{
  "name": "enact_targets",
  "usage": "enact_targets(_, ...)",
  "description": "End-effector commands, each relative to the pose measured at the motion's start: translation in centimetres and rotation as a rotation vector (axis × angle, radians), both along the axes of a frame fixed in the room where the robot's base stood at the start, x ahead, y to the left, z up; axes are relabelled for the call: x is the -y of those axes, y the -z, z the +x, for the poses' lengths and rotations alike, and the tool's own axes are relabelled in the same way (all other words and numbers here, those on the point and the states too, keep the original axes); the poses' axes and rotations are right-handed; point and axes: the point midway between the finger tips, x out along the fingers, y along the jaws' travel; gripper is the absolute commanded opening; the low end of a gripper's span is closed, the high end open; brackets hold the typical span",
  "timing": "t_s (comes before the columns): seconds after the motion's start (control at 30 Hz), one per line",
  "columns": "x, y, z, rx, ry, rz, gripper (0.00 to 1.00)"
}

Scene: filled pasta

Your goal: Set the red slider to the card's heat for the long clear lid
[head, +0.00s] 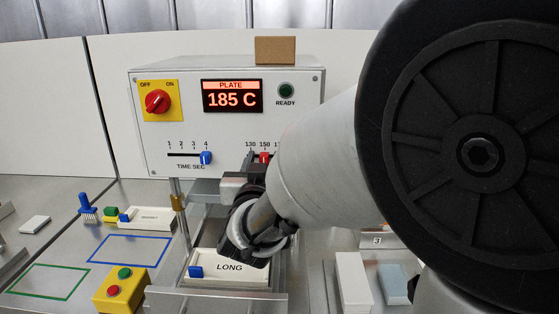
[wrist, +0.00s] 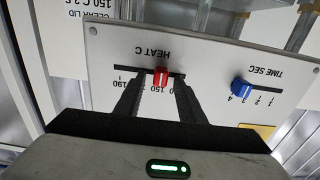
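The red slider (wrist: 161,76) sits in the HEAT C slot on the white control box (head: 228,130); in the head view the slider (head: 264,157) is below the 150 mark. My gripper (wrist: 157,84) is at the slot, its fingers on either side of the red knob, with a gap seeming to show on both sides. In the head view my gripper (head: 259,163) partly covers the scale. A card (wrist: 88,12) in the wrist view reads CLEAR LID, 150 C and a time starting with 2, upside down and cut off. The display (head: 232,96) reads PLATE 185 C.
The blue time slider (head: 206,158) is near 4; the red dial (head: 157,101) is left of the display. A LONG-labelled white block (head: 229,268) lies below my gripper. A yellow button box (head: 121,290) stands front left. My arm hides the right side.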

Motion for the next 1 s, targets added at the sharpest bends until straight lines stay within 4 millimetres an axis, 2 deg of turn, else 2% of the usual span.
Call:
enact_targets(0.27, 0.1, 0.0, 0.0, 0.000, 0.001, 0.000, 0.36)
enact_targets(0.43, 0.0, 0.0, -1.4, 0.000, 0.000, 0.001, 0.36)
enact_targets(0.57, 0.0, -0.1, -3.9, 0.000, -0.003, 0.002, 0.36)
enact_targets(0.9, 0.0, 0.3, -12.3, 0.003, -0.003, 0.003, 0.36)
enact_targets(1.0, 0.0, 0.7, -13.8, 0.007, -0.001, 0.008, 0.36)
